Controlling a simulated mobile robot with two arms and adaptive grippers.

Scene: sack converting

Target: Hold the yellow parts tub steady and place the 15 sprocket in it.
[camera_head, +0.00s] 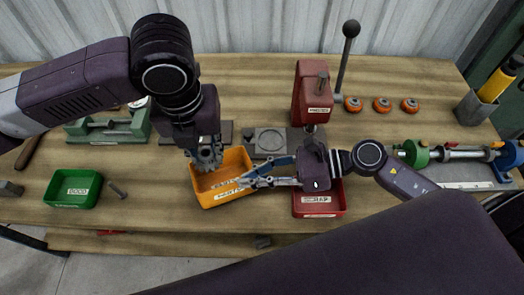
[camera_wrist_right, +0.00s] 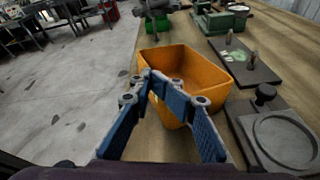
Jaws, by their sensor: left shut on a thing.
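The yellow parts tub (camera_head: 207,199) stands near the table's front edge; its inside looks empty where it shows, also in the right wrist view (camera_wrist_right: 204,62). My left gripper (camera_head: 208,163) reaches down at its back left rim and is shut on it. My right gripper (camera_head: 245,181) comes in from the right, low over the tub's right side; its fingers converge towards the tips (camera_wrist_right: 158,85), with no part seen between them, but whether they are shut is unclear. Three orange-rimmed round parts (camera_head: 382,105) lie at the back right; I cannot tell which is the 15 sprocket.
A red bin (camera_head: 319,205) stands right of the tub, under my right arm, and a green bin (camera_head: 74,188) at the left. Behind the tub are a dark plate with a round recess (camera_head: 270,141) and a red lever press (camera_head: 312,93). A green-and-blue fixture (camera_head: 455,153) is at the right.

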